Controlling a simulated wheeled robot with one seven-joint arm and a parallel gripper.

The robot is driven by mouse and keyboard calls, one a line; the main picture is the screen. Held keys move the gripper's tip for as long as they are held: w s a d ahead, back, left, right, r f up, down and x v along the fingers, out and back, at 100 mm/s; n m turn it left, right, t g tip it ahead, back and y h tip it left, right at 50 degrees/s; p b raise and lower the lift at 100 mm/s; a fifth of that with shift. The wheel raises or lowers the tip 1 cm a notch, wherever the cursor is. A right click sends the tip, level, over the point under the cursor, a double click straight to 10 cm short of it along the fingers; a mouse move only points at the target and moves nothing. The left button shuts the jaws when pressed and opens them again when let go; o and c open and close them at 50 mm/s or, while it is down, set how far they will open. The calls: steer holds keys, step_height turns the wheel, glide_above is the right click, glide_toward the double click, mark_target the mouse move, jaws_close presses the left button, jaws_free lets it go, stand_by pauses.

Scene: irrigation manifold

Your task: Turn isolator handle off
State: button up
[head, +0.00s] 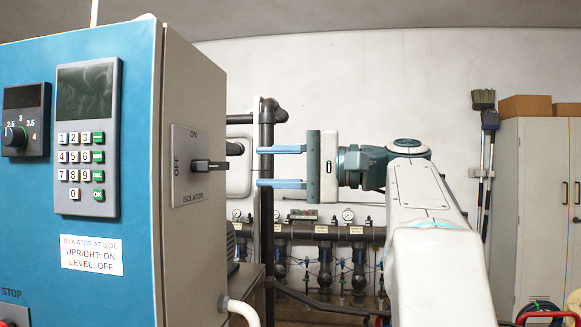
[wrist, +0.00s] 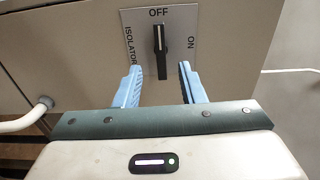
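The isolator handle (head: 210,166) is a black lever on a grey plate (head: 184,140) on the side of the blue cabinet. In the head view it lies level. In the wrist view the handle (wrist: 160,52) lines up with the OFF mark, its white-marked end towards OFF, and ON is off to its right. My gripper (head: 258,166) is open and empty, its two blue fingers one above the other. It faces the handle, with a gap between the fingertips and the handle's end. In the wrist view my gripper (wrist: 159,68) has a finger on each side of the handle's line.
The cabinet (head: 130,250) has a keypad (head: 87,140), a dial (head: 17,137) and a label (head: 92,254) reading upright on, level off. A white pipe (head: 240,310) leaves its lower side. Dark pipework (head: 267,140) stands behind the gripper.

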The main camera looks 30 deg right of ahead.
steer(key=shift+v, duration=1.55)
steer(key=a+f+m+g+h+p, duration=0.1)
steer(key=a+f+g+h, duration=0.3)
steer(key=f, duration=0.8)
steer(key=a+f+h+p, duration=0.1)
steer(key=a+f+h, duration=0.3)
steer(key=f, duration=0.8)
steer(key=s+a+f+n+g+h+p, duration=0.1)
steer(key=s+f+n+g+h, duration=0.1)
steer(key=f, duration=0.8)
steer(key=s+a+f+n+g+h+p, duration=0.1)
steer(key=s+f+n+h, duration=0.3)
steer(key=s+f, duration=0.5)
steer(key=shift+s+a+f+n+g+h, duration=0.2)
steer(key=shift+s+f+n+g+h, duration=0.15)
steer(key=shift+f+n, duration=0.6)
